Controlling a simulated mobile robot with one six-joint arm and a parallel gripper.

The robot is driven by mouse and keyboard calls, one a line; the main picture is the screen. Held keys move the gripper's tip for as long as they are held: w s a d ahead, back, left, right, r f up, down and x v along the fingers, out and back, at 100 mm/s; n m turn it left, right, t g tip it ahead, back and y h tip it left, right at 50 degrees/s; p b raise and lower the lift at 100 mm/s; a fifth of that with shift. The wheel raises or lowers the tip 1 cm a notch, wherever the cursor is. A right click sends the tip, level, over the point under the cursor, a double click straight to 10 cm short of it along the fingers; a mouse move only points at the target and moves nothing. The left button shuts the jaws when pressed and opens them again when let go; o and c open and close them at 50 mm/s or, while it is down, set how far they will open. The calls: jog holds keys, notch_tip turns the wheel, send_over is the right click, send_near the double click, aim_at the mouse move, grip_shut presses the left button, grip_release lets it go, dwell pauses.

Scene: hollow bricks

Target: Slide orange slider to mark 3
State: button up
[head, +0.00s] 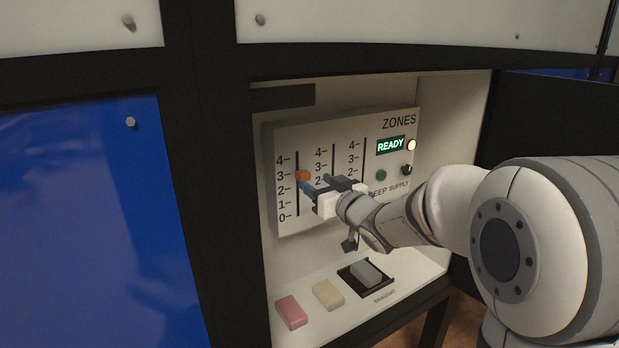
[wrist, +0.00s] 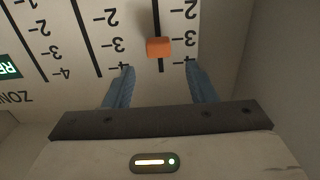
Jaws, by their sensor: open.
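The orange slider (head: 303,175) sits on the leftmost vertical track of the white ZONES panel (head: 345,130), about level with mark 3. In the wrist view, which shows the panel upside down, the orange slider (wrist: 158,47) is also about level with the 3 marks. My gripper (head: 316,181) is open in front of the panel. In the wrist view my gripper (wrist: 159,68) has one blue finger on each side of the track, on the mark 4 side of the slider. The fingertips look apart from the slider.
A lit READY display (head: 390,144), a green button (head: 381,175) and a dark knob (head: 407,170) are on the panel's right. Pink (head: 291,311), cream (head: 327,294) and grey (head: 366,273) blocks rest on the shelf below. Dark cabinet posts frame the opening.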

jog(key=shift+v, duration=1.2)
jog(key=shift+d, duration=0.1)
jog(key=s+d+f+m+g+h+p, duration=0.1)
jog(key=s+d+m+g+h+p, duration=0.1)
jog(key=s+d+m+h+p, duration=0.25)
jog(key=s+d+m+g+h+p, duration=0.1)
jog(key=s+d+g+h+p, duration=0.1)
jog(key=s+d+h, duration=0.45)
jog(key=s+d+f+g+p, duration=0.1)
jog(key=s+g, duration=0.3)
jog(key=s, duration=0.5)
jog(key=s+d+f+m+g+y+p, duration=0.1)
jog(key=s+d+f+g+p, duration=0.1)
jog(key=s, duration=0.6)
jog(key=shift+s+g+p, duration=0.35)
jog(key=shift+g+p, duration=0.25)
jog(key=shift+g, duration=0.6)
jog(key=shift+d+f, duration=0.15)
